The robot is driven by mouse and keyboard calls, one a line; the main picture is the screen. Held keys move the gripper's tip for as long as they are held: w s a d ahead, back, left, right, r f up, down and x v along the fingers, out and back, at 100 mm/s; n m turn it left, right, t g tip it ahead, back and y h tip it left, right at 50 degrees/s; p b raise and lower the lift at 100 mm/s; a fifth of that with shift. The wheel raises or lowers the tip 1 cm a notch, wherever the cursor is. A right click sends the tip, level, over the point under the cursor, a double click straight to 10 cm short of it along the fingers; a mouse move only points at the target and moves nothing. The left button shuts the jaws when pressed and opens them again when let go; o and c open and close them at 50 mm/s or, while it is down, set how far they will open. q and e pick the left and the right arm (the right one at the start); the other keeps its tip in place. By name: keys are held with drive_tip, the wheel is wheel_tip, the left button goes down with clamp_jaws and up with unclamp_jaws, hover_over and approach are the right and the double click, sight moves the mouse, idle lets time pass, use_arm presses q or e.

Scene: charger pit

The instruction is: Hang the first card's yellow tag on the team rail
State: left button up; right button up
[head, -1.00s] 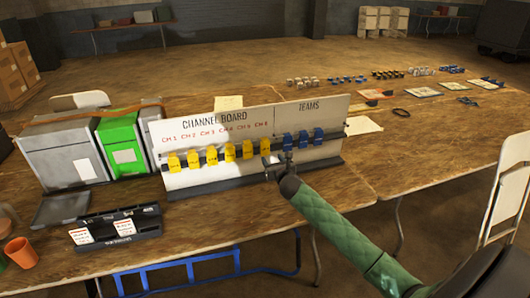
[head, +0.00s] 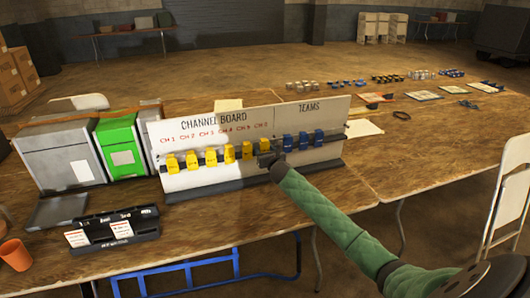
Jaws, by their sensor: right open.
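A white board (head: 200,180) headed CHANNEL BOARD and TEAMS stands on the wooden table. Several yellow tags (head: 210,156) hang in a row on its dark rail under the channel labels. Blue tags (head: 303,139) hang on the rail under TEAMS (head: 330,146). My right gripper (head: 267,157) is open at the board, just below the rightmost yellow tag (head: 264,145). It hides the rail there, and I cannot tell whether it touches the tag. Two white cards (head: 121,229) stand in a black holder (head: 110,244) at front left; their text is too small to read.
Grey and green bins (head: 119,145) stand left of the board, with an orange cup (head: 16,254) at the front left. Small parts and papers (head: 424,94) lie on the right-hand table. A white chair (head: 508,195) stands at the right. The table right of the board is mostly clear.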

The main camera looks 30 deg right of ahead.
drive_tip(key=c, duration=0.7)
drive_tip(key=shift+r, duration=0.1)
drive_tip(key=shift+c, duration=0.2)
drive_tip(key=shift+r+p, duration=0.8)
drive_tip(key=shift+p, duration=0.05)
drive_tip(key=f+p+v, duration=0.1)
drive_tip(key=p+v, duration=0.2)
drive_tip(key=v, duration=0.7)
idle(0.3)
drive_tip(key=shift+a, duration=0.2)
